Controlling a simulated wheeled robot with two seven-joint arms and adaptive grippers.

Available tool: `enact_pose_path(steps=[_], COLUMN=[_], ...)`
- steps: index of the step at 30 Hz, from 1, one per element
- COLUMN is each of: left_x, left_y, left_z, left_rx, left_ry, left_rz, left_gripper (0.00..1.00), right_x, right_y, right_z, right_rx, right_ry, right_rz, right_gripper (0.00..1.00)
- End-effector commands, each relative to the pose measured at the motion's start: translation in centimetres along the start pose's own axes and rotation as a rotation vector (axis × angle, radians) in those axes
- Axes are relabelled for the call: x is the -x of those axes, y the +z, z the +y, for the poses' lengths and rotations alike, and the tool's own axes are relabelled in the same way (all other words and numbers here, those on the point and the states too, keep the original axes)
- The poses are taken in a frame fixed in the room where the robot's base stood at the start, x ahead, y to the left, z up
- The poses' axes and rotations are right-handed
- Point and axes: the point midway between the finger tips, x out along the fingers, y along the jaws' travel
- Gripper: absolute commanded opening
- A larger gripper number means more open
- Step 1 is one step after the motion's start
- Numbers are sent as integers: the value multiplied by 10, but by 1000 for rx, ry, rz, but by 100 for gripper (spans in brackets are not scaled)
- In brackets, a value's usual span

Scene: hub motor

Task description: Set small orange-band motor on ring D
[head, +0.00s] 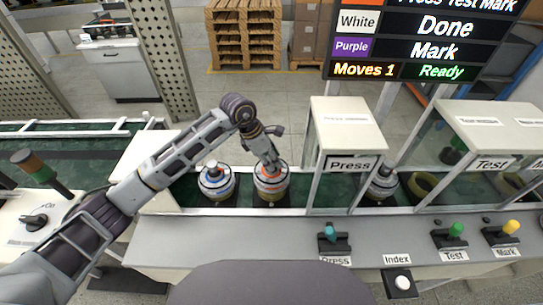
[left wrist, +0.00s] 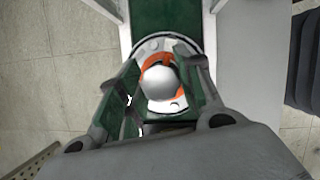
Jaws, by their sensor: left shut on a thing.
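The orange-band motor (head: 270,184) stands on the green conveyor, in a yellowish ring, left of the Press housing. My left gripper (head: 272,165) comes down on it from above and is shut on its top. In the left wrist view the motor (left wrist: 162,82) shows its grey shaft and orange band between the two fingers of the left gripper (left wrist: 160,92). A motor with a blue band (head: 216,182) stands just to the left. Another motor (head: 381,185) stands right of the Press housing. An empty yellowish ring (head: 424,186) lies further right. Ring letters are not readable. My right gripper is not in view.
The Press housing (head: 346,150) and Test housing (head: 490,135) rise over the conveyor. A screen (head: 425,40) hangs at upper right.

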Motion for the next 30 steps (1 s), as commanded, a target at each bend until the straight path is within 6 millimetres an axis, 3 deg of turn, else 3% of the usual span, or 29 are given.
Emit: enact_pose_path(steps=[9,25,26,30], left_x=[-20,-25,-28,-27], left_y=[-7,-10,-12,-12], left_z=[1,1,0,0], left_rx=[-1,-2,0,0], left_ry=[3,4,0,0], left_rz=[-5,-4,1,1], left_gripper=[0,0,38,56], right_x=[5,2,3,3], right_y=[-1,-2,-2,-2], right_z=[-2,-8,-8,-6], right_rx=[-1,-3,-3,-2], right_ry=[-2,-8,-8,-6], right_rz=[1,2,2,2], right_gripper=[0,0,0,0])
